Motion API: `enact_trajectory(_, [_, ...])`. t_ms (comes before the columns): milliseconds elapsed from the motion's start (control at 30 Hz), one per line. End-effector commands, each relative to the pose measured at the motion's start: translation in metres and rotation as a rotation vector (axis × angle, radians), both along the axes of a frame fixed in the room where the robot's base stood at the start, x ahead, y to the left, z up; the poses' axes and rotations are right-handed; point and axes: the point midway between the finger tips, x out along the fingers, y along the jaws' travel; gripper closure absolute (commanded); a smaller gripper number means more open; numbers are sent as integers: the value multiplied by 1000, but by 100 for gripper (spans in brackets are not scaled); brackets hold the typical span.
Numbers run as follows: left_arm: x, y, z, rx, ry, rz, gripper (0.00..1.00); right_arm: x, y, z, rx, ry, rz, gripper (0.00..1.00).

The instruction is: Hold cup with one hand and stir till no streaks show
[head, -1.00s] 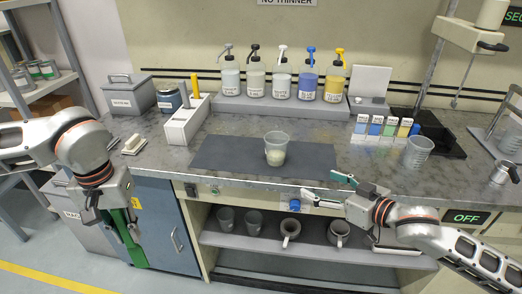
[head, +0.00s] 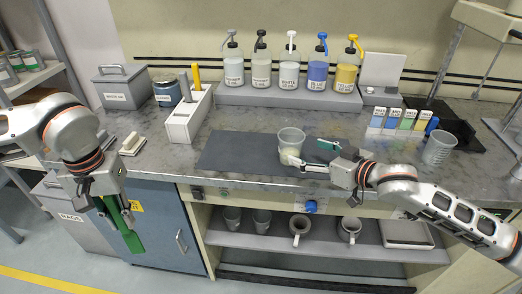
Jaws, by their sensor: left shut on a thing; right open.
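A translucent cup (head: 291,139) with pale contents low inside stands upright on the dark mat (head: 225,152). Streaks are too small to make out. My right gripper (head: 305,154) is open at the cup's right side. Its nearer finger passes in front of the cup's lower part, and its green-padded finger lies to the right of the cup; contact cannot be told. My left gripper (head: 118,212) points down at the left, in front of the counter, well away from the cup. It is shut on what looks like a flat green tool (head: 131,240), hard to separate from the fingers.
A white holder (head: 187,119) with upright handles stands left of the mat. Pump bottles (head: 288,72) line a raised shelf behind. Small labelled boxes (head: 392,118) and another clear cup (head: 438,148) are at the right. The mat left of the cup is clear.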

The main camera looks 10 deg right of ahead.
Motion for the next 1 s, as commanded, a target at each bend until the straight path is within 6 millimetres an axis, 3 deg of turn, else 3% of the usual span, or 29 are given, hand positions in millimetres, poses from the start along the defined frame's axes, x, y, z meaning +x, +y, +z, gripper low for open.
enact_trajectory(200, [0, 0, -2, 0, 0, 0, 100, 34, 19, -11, 2, -1, 1, 27])
enact_trajectory(400, [0, 0, -3, 0, 1, 0, 100, 56, 31, -20, 0, 0, 0, 27])
enact_trajectory(900, [0, 0, -4, 0, 1, 0, 100, 67, 38, -24, -1, 1, 1, 27])
enact_trajectory(1000, [0, 0, -4, 0, 1, 0, 100, 67, 38, -24, -1, 1, 1, 53])
